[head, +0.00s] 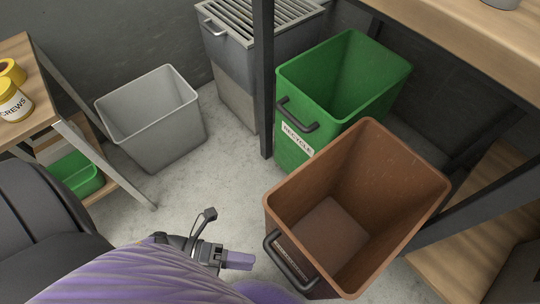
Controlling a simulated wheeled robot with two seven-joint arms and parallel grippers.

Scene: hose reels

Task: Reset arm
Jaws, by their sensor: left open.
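My left gripper (232,260) is in the lower middle of the head view, at the end of my purple arm. It is open, with nothing seen between its fingers. It hangs over the pale floor, left of the brown bin's black handle and apart from it as far as I can see. My right gripper is not in view.
The empty brown bin (425,185) stands at the right, with the green recycling bin (300,85) behind it. A grey bin (160,135) stands at the left. A dark post (264,80) rises mid-view. Wooden tables (20,75) flank both sides. The middle floor (215,180) is clear.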

